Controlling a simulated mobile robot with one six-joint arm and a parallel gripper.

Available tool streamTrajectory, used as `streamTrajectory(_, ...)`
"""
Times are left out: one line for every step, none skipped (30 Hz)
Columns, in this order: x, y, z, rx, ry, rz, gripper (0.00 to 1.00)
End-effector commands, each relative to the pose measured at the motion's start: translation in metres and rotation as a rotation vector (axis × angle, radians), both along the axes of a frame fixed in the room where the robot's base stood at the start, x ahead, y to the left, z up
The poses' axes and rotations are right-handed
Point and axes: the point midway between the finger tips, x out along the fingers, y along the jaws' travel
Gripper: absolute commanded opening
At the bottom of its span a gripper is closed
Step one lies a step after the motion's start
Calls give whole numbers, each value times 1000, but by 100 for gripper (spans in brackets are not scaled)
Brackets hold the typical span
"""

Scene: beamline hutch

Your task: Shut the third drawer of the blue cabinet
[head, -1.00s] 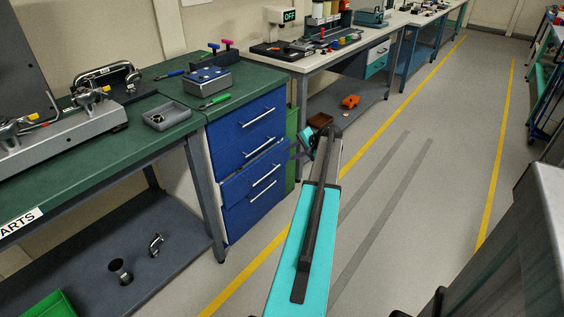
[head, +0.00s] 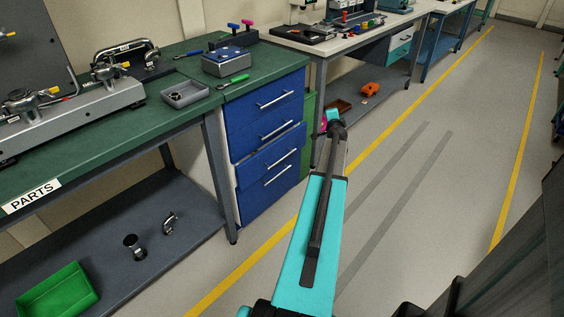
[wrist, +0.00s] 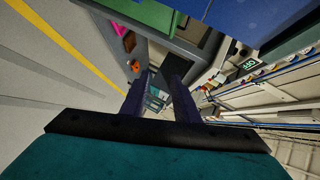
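The blue cabinet (head: 234,206) stands under the green bench at the middle of the head view. Its third drawer (head: 262,160) stands out a little from the fronts above and below, with a pale side strip showing at its left. The other drawers look shut. My gripper (wrist: 157,97) shows in the wrist view with its two dark fingers apart and nothing between them. In the head view my arm reaches forward to the right of the cabinet, and its fingers are mostly hidden at the far end. Part of a blue surface (wrist: 262,14) fills the wrist view's top edge.
The green bench (head: 120,118) carries a grey tray (head: 185,94) and a metal box (head: 229,62). A green bin (head: 57,293) sits on the lower shelf at left. A pale bench (head: 345,44) stands beyond the cabinet. The floor aisle (head: 440,170) at right is clear.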

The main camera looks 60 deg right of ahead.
Motion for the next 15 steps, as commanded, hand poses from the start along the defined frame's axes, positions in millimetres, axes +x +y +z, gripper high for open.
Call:
streamTrajectory(-1,7,-6,-18,-13,-33,28)
streamTrajectory(-1,9,-7,-30,-23,-55,28)
streamTrajectory(-2,12,-8,-45,-34,-83,28)
streamTrajectory(-3,15,-9,-57,-43,-104,28)
streamTrajectory(-4,18,-11,-68,-51,-126,28)
streamTrajectory(-4,23,-13,-81,-63,-153,28)
streamTrajectory(-4,27,-15,-91,-72,-173,28)
streamTrajectory(-5,31,-17,-100,-79,-194,28)
streamTrajectory(-5,37,-21,-114,-90,-219,28)
streamTrajectory(-5,42,-24,-123,-99,-239,28)
streamTrajectory(-5,47,-27,-132,-106,-259,28)
streamTrajectory(-4,55,-31,-144,-116,-283,28)
streamTrajectory(-4,61,-35,-153,-121,-302,28)
streamTrajectory(-4,67,-39,-161,-129,-320,28)
streamTrajectory(-2,77,-46,-170,-137,-342,28)
